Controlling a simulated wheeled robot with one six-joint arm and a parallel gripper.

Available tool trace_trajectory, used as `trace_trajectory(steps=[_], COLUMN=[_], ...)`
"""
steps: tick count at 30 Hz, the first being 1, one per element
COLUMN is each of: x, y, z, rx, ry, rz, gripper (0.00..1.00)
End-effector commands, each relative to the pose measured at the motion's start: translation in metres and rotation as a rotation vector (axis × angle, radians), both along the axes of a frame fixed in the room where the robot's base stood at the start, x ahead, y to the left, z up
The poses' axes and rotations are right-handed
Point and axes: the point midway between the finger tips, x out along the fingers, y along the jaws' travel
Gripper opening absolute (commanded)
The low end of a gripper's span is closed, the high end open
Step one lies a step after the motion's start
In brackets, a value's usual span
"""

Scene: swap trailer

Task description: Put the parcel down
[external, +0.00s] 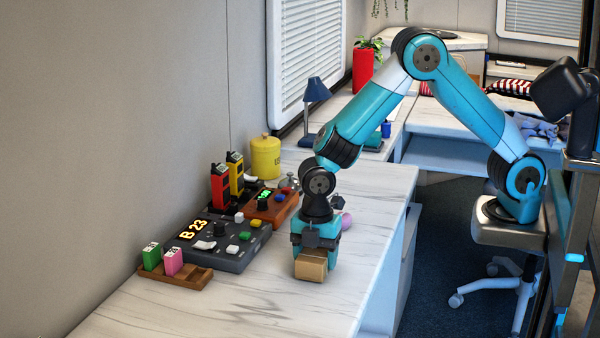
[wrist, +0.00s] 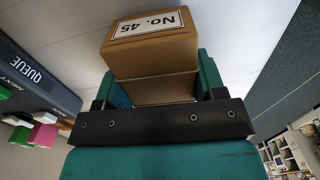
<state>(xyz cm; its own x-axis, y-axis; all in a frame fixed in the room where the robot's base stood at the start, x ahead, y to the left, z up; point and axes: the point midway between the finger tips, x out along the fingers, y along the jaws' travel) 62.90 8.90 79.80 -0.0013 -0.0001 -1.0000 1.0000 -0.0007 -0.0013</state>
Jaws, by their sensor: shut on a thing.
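The parcel (external: 311,269) is a small brown cardboard box. In the wrist view the parcel (wrist: 150,52) has a white label reading "No. 45". My gripper (external: 312,252) points down and is shut on the parcel, over the front part of the white marble counter (external: 250,305). In the wrist view the teal jaws of my gripper (wrist: 160,92) flank the parcel on both sides. I cannot tell whether the parcel's underside touches the counter.
Left of the parcel is a dark queue console (external: 215,246) reading "B 23". A wooden tray (external: 190,278) holds green and pink tags. Behind stand a red-brown device (external: 262,208) and a yellow canister (external: 265,157). A pink round thing (external: 346,220) lies behind my gripper. The counter's front is clear.

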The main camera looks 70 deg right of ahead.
Motion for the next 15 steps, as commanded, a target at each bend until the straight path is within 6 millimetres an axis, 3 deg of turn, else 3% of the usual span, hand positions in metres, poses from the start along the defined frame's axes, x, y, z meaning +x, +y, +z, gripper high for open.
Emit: trace_trajectory(steps=[11,12,15], x=[0.0002,0.0002,0.0002], y=[0.0001,0.0001,0.0001], z=[-0.0064,-0.0058,-0.0055], rx=[0.0,0.0,0.0], ry=[-0.001,-0.001,-0.001], rz=[0.0,0.0,0.0], gripper=[0.37,0.7,0.89])
